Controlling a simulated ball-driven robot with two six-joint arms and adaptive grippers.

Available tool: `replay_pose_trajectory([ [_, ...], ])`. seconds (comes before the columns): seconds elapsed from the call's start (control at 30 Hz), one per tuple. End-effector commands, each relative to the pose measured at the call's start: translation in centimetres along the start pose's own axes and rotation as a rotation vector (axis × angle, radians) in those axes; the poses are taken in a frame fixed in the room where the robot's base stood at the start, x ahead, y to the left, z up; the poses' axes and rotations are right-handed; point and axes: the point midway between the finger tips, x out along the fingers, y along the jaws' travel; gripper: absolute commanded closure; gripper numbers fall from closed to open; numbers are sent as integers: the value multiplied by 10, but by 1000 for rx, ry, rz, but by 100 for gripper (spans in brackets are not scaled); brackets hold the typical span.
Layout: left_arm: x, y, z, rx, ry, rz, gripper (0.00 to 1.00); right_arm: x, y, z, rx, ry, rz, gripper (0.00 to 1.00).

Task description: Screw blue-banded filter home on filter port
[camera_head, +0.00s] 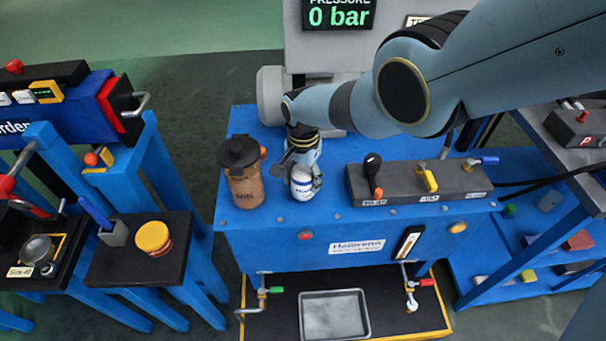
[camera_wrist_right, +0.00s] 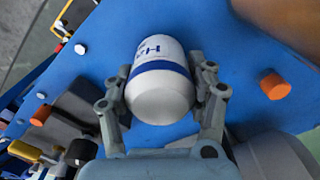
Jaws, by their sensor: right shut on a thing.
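The blue-banded filter (camera_head: 301,186) is a white rounded cylinder with blue lettering. It stands on or just above the blue bench top, right of the brown canister. In the right wrist view the filter (camera_wrist_right: 160,88) shows its blue band and lies between both fingers. My right gripper (camera_head: 305,171) is shut on it, coming from above and behind. The filter port is not clearly visible; the filter and fingers may hide it. I cannot tell whether the filter touches a port or how far it is seated. My left gripper is not in view.
A brown canister (camera_head: 245,185) with a black lid stands close left of the filter. A dark valve block (camera_head: 400,185) with levers stands to the right. The gauge panel (camera_head: 338,15) reads 0 bar. A metal tray (camera_head: 333,315) lies below. A yellow-lidded jar (camera_head: 153,237) stands left.

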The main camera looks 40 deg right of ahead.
Motion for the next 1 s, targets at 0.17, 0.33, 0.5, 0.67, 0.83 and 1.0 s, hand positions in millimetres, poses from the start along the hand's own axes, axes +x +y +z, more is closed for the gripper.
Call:
replay_pose_trajectory([
  [0.17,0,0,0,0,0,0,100,1,1,0,10,-1,1,88],
  [0.33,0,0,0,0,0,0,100,0,1,0,9,-1,1,27],
  [0.5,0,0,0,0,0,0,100,0,0,0,8,-1,1,16],
  [0.67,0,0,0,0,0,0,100,1,1,0,7,-1,1,22],
  [0.83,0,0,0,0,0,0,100,0,0,0,7,-1,1,24],
  [1.0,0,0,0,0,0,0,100,0,0,0,-53,0,1,24],
])
